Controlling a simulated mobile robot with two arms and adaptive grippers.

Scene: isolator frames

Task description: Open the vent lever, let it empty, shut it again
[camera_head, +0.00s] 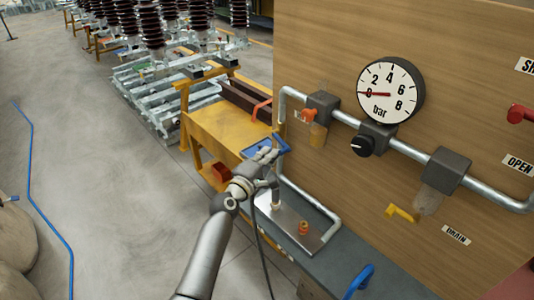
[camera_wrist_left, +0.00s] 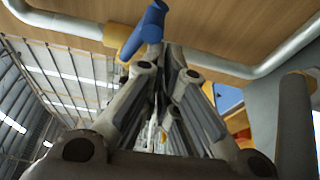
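No lever in view is labelled vent. A blue lever (camera_head: 281,143) is at the left end of the pipework; it also shows in the left wrist view (camera_wrist_left: 143,32). My left gripper (camera_head: 266,154) is right at this lever, its fingertips close together beside the blue part. I cannot tell whether they hold it. A red lever (camera_head: 521,114) is at the right edge between a cut-off "SH" label and an "OPEN" label. The gauge (camera_head: 390,92) in bar has its needle at about 0. My right gripper is out of view.
A wooden panel (camera_head: 460,60) carries pipes, an orange knob (camera_head: 309,115), a black knob (camera_head: 361,146) and a yellow lever (camera_head: 401,212) near a "DRAIN" label. Below my left gripper is a metal plate (camera_head: 285,235). A yellow bench (camera_head: 215,125) stands behind. Another blue part (camera_head: 359,280) is low in front.

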